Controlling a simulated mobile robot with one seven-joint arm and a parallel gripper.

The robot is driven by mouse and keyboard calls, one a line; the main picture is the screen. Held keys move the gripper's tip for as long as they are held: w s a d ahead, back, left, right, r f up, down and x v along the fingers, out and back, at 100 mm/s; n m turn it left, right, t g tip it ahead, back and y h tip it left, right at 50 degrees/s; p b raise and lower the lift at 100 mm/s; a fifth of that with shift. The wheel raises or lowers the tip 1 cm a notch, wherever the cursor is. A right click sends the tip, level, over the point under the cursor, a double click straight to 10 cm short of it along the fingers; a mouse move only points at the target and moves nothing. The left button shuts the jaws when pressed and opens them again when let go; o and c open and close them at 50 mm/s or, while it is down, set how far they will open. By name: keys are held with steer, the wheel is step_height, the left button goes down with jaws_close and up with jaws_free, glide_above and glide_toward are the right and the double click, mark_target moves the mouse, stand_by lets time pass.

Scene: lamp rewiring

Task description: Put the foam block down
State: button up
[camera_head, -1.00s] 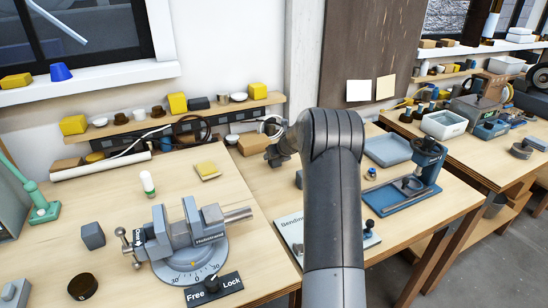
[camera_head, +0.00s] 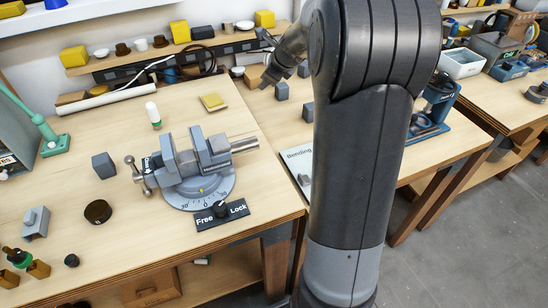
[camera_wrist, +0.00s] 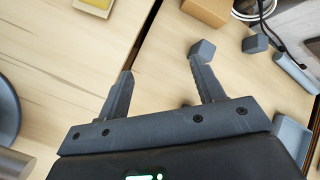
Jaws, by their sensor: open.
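No block is clearly marked as the foam block. Small grey cubes lie on the wooden bench near my gripper (camera_head: 268,78): one just below it (camera_head: 282,91), one behind it (camera_head: 303,69) and one nearer the arm (camera_head: 307,112). In the wrist view my gripper (camera_wrist: 163,65) is open, with nothing visible between its fingers. One grey cube (camera_wrist: 202,50) shows by the right fingertip; I cannot tell whether they touch. Another cube (camera_wrist: 255,43) lies farther right. A yellow block (camera_head: 213,101) lies on the left bench.
A grey vise (camera_head: 198,158) stands on the left bench, with a grey cube (camera_head: 104,165) to its left. A brown box (camera_head: 253,76) is beside my gripper. A seam separates the two benches. Bare wood lies between the vise and the seam.

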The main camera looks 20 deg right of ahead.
steer(key=s+a+r+n+g, duration=0.1)
steer(key=s+a+r+n, duration=0.2)
steer(key=s+a+n, duration=0.45)
steer(key=s+a+r+n+g, duration=0.1)
steer(key=s+a+r+n, duration=0.35)
steer(key=s+n, duration=0.6)
steer(key=s+a+f+n, duration=0.1)
steer(key=s+n, duration=0.3)
steer(key=s, duration=0.6)
steer(key=s+a+f+n+h, duration=0.1)
steer(key=s+f+n, duration=0.1)
steer(key=s+n, duration=0.3)
steer(key=s, duration=0.4)
steer(key=shift+s+a+f+g, duration=0.4)
